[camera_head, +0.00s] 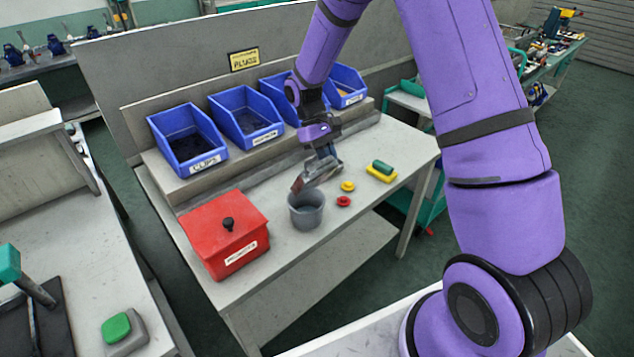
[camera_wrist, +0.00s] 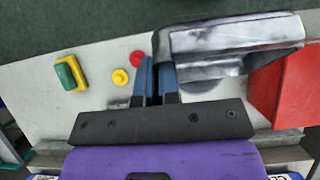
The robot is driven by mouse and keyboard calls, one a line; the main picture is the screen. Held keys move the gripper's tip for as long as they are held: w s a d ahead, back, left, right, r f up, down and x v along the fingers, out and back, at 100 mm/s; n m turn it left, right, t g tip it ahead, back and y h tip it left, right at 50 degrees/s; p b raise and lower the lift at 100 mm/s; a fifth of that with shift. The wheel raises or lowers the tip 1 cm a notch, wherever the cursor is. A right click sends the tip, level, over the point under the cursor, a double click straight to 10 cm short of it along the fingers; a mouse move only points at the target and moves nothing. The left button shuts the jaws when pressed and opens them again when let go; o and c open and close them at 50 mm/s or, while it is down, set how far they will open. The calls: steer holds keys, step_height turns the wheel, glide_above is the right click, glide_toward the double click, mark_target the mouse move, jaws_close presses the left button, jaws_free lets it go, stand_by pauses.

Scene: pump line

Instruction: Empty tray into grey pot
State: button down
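The tray (camera_head: 316,172) is a small metal-grey pan, held tilted above the grey pot. It also shows in the wrist view (camera_wrist: 228,38), large and to the right of the fingers. My gripper (camera_head: 326,152) has its two blue fingers (camera_wrist: 156,78) closed on the tray's end. The tray's inside is hidden or too small to read, so I cannot tell what it holds. The grey pot (camera_head: 306,214) stands upright on the bench, its mouth below the tray. In the wrist view the tray hides most of the pot (camera_wrist: 207,87).
A red lidded box (camera_head: 222,232) stands left of the pot. A yellow disc (camera_head: 348,186), a red disc (camera_head: 343,201) and a green-and-yellow block (camera_head: 381,172) lie to its right. Several blue bins (camera_head: 188,142) line the bench's back shelf.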

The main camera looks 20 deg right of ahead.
steer(key=shift+r, duration=1.55)
steer(key=shift+s+r+t+y, duration=0.1)
steer(key=shift+r+t+y, duration=0.35)
steer(key=shift+t, duration=0.6)
steer(key=shift+w+r+t+y, duration=0.1)
steer(key=shift+r+t+y, duration=0.2)
steer(key=shift+r+t, duration=0.6)
steer(key=shift+s+r+t+y, duration=0.1)
steer(key=shift+r+t+y, duration=0.25)
steer(key=shift+t, duration=0.9)
steer(key=shift+r+t+y, duration=0.4)
steer(key=shift+r+t, duration=0.15)
steer(key=shift+t, duration=0.65)
steer(key=shift+r+t+y, duration=0.4)
steer(key=shift+r+t, duration=0.1)
steer(key=shift+t, duration=0.7)
steer(key=shift+r+t, duration=0.2)
steer(key=shift+t, duration=0.1)
steer(key=shift+d, duration=0.1)
